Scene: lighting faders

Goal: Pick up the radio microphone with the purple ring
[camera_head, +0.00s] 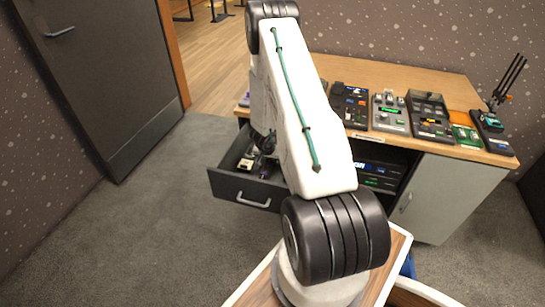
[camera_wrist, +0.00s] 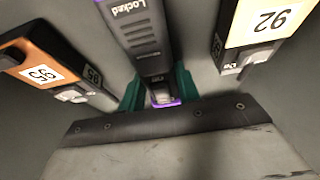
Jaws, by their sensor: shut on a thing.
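The radio microphone (camera_wrist: 148,45) is dark grey, with purple at its near end and a bit of purple at its far top edge. It has the word "Locked" on it and runs off the top of the wrist view. My gripper (camera_wrist: 158,88) has teal fingers, one on each side of the microphone, and is shut on it. In the head view the gripper is at the open drawer (camera_head: 243,201), mostly hidden behind my arm. I cannot tell whether the microphone is clear of the drawer floor.
An orange-and-black device labelled 95 (camera_wrist: 42,73) lies left of the microphone, and a cream-topped one labelled 92 (camera_wrist: 268,20) lies right. The wooden desktop (camera_head: 425,75) above the drawer carries several consoles, such as a fader box (camera_head: 390,113). A grey door (camera_head: 95,70) stands left.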

